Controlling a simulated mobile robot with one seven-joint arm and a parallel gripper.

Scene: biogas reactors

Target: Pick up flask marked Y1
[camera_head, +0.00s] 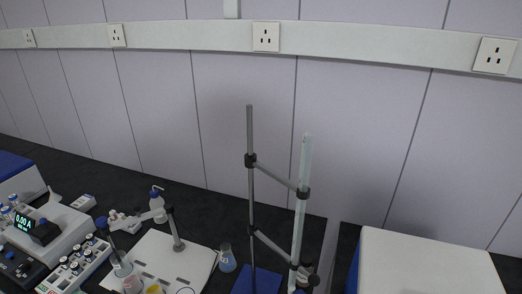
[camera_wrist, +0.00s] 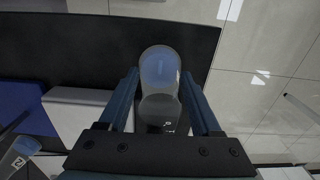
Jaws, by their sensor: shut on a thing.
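My gripper (camera_wrist: 159,84) shows in the wrist view, its two dark blue fingers shut on a clear flask (camera_wrist: 160,66) with blue liquid in it. The flask sits between the fingers, its rounded end pointing toward the top of the picture. Small white marks show low on it, but I cannot read them as Y1. Another flask (camera_wrist: 20,158), with a blue part and a mark like a 2, is at the lower left of the wrist view. My gripper does not show in the head view.
A tall stand (camera_head: 251,190) holds a glass column (camera_head: 301,205). Instruments crowd the left; a white box (camera_head: 425,262) is at right.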

